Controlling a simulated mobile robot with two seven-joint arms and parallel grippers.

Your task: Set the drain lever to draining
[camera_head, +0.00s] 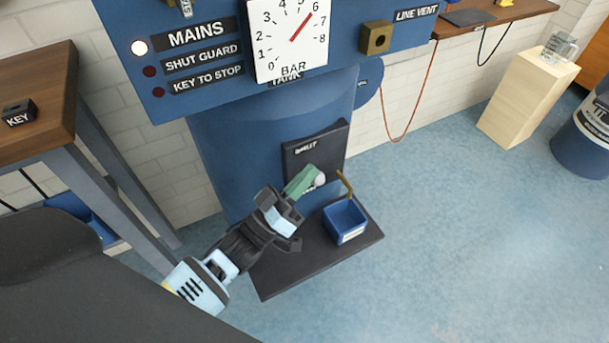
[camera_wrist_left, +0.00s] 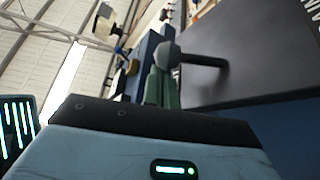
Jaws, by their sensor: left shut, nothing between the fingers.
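The drain lever shows as a pale round knob (camera_head: 319,180) in front of a small black panel (camera_head: 330,142) low on the blue tank (camera_head: 235,150). The panel's white lettering is too small to read surely. My left gripper (camera_head: 305,177) has green fingers, shut and empty, with their tips right beside the knob. In the left wrist view the fingers (camera_wrist_left: 158,88) lie close to a grey knob (camera_wrist_left: 167,54) on a dark stem (camera_wrist_left: 205,60). I cannot tell whether they touch. The lever's set position is unclear. My right gripper is not in view.
A brass spout (camera_head: 345,184) sits just right of the knob, above a blue bin (camera_head: 345,222) on a black base plate (camera_head: 295,272). A wooden table (camera_head: 38,75) stands at left. The gauge (camera_head: 290,40) is above.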

